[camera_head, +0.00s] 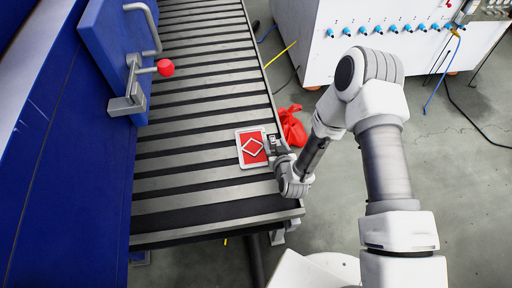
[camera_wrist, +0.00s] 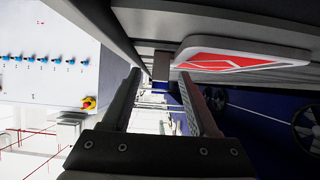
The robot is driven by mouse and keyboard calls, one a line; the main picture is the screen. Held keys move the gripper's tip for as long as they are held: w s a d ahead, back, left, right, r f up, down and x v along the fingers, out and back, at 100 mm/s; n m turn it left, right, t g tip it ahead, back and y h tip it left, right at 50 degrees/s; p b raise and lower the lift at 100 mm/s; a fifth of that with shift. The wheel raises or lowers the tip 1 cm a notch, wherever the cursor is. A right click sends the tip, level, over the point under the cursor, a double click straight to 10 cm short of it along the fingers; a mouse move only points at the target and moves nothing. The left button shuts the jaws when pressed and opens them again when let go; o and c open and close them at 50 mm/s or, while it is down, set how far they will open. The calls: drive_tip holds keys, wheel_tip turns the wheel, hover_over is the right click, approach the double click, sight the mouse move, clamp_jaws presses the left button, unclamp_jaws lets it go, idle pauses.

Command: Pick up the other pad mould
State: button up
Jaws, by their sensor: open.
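One pad mould, a flat white-rimmed plate with a red face and a white diamond outline (camera_head: 252,148), lies on the roller conveyor (camera_head: 195,182) near its right edge. In the wrist view the mould (camera_wrist: 245,50) is at the upper right, beyond the right finger's tip. My gripper (camera_head: 272,144) is at the mould's right side, by the conveyor edge. In the wrist view my gripper (camera_wrist: 160,76) has its two fingers apart, with no mould between them. I cannot tell whether a finger touches the mould. No second mould shows.
A blue machine (camera_head: 75,130) with a red-knobbed lever (camera_head: 165,68) stands along the conveyor's left side. A red cloth-like thing (camera_head: 292,127) lies beyond the right edge. A white cabinet with blue fittings (camera_head: 345,45) stands at the back right. The rollers around the mould are clear.

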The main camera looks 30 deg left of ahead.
drive_tip(key=shift+w+a+f, duration=0.3)
drive_tip(key=shift+w+a, duration=0.1)
drive_tip(key=shift+w, duration=0.05)
clamp_jaws()
drive_tip(key=shift+r, duration=0.1)
idle(1.0)
